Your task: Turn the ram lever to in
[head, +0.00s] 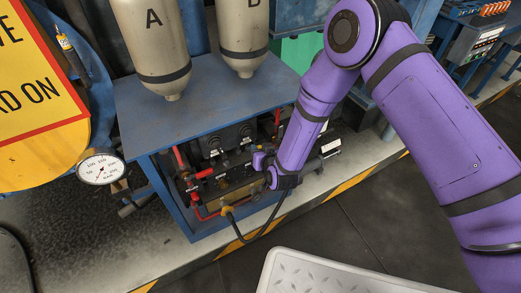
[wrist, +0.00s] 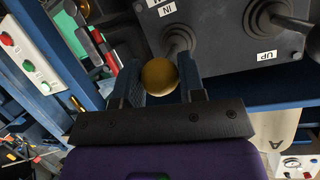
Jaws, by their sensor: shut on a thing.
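The ram lever has a brass-coloured ball knob (wrist: 159,77) on a dark stem and boot, set in a dark grey panel (wrist: 222,50). A white IN label (wrist: 167,11) is on the panel close to the lever's boot, upside down in the wrist view. My gripper (wrist: 158,72) has one finger on each side of the knob and is shut on it. In the head view my gripper (head: 268,170) is low at the front of the blue bench, and I cannot make out the knob there.
A second dark lever (wrist: 272,18) with a UP label (wrist: 267,56) stands close on the right in the wrist view. Red pipes and valves (head: 203,174) crowd the blue bench frame (head: 175,200). A pressure gauge (head: 101,167) is to the left. A hose (head: 238,228) hangs below my gripper.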

